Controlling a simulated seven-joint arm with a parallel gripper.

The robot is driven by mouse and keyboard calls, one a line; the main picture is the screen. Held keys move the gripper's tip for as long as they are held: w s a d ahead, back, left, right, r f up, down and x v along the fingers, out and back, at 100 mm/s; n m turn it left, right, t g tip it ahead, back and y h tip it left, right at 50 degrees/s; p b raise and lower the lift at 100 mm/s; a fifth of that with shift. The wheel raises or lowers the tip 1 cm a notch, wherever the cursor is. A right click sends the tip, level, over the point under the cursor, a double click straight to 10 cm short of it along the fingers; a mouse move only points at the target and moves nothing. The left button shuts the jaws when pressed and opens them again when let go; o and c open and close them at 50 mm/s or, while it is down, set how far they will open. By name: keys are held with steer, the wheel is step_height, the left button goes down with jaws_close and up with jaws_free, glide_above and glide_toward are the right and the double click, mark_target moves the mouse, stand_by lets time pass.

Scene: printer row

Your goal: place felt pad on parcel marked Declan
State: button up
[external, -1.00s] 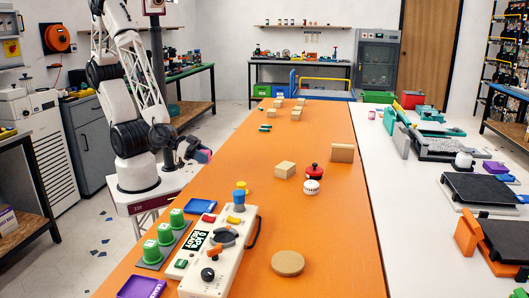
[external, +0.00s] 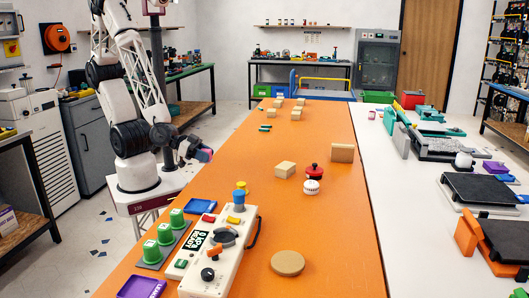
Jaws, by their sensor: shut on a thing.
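My gripper (external: 203,154) is at the end of my arm, over the left side of the orange table (external: 240,150) and well apart from the parcels. It is shut on a small pink and blue thing, too small to identify for sure. Tan box-like parcels stand on the table: one lies near the middle (external: 285,170), one stands upright at the right edge (external: 342,153), and several smaller ones (external: 297,114) are farther back. No name is readable on any of them. A flat round tan disc (external: 288,263) lies at the front right.
A white control box (external: 215,265) and several green cups (external: 165,233) on a grey strip occupy the front left. A red-topped item (external: 314,172) and a white round item (external: 311,187) stand beside the middle parcel. Printers (external: 483,190) line the white table at right.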

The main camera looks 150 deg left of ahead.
steer(key=w+a+r+n+g+y, duration=0.1)
steer(key=w+a, duration=0.3)
steer(key=a, duration=0.8)
steer(key=w+a+r+n+g+y, duration=0.15)
steer(key=w+a, duration=0.25)
steer(key=a, duration=0.8)
steer(key=s+a+n+g, duration=0.1)
steer(key=s+a, duration=0.1)
steer(key=a, duration=1)
steer(key=s+a+n+g, duration=0.1)
steer(key=s+a, duration=0.1)
steer(key=a, duration=1)
steer(key=shift+s+a, duration=0.3)
steer(key=shift+a, duration=0.05)
steer(key=shift+w+a+r, duration=0.1)
steer(key=shift+a, duration=0.05)
glide_above(342, 145)
steer(key=shift+s+f, duration=0.2)
steer(key=shift+f, duration=0.5)
